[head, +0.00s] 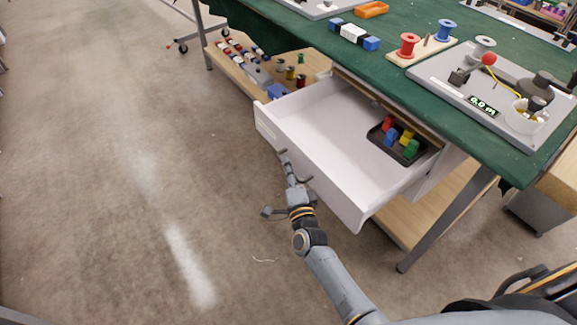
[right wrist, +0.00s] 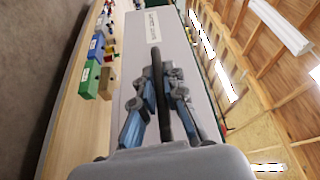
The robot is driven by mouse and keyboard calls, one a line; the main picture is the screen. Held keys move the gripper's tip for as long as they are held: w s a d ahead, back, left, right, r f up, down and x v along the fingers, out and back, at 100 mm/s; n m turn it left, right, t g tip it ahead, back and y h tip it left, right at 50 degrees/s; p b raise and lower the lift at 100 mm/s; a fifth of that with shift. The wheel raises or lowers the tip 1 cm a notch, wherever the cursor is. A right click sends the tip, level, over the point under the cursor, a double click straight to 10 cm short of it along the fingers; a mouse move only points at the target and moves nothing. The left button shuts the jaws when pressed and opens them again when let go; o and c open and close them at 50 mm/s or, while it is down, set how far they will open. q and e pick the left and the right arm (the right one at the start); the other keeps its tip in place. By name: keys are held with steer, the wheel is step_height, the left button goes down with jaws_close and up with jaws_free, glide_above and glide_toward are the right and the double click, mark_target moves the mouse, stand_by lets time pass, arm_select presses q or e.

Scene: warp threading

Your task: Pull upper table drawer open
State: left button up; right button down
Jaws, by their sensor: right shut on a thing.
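The upper table drawer (head: 338,196) is white and stands well out from under the table, its inside open to view. A black tray (head: 377,140) with several coloured blocks lies at the drawer's back right. My right gripper (head: 290,172) is at the outer face of the drawer front, shut on the dark bar handle. In the right wrist view, the handle (right wrist: 157,75) runs between the fingers of the right gripper (right wrist: 163,92), in front of the pale drawer front (right wrist: 120,75). My left gripper is not in view.
The green-topped table (head: 300,28) carries spools, blocks and a grey device (head: 470,108) with a dial. A wooden lower shelf (head: 240,75) holds small items. A table leg (head: 445,222) stands right of the drawer. The floor (head: 130,170) on the left is clear.

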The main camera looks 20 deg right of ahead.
steer(key=shift+f, duration=0.1)
steer(key=c, duration=1.4)
jaws_free()
steer(key=s, duration=1.2)
steer(key=shift+a+f, duration=0.2)
steer(key=shift+f, duration=0.2)
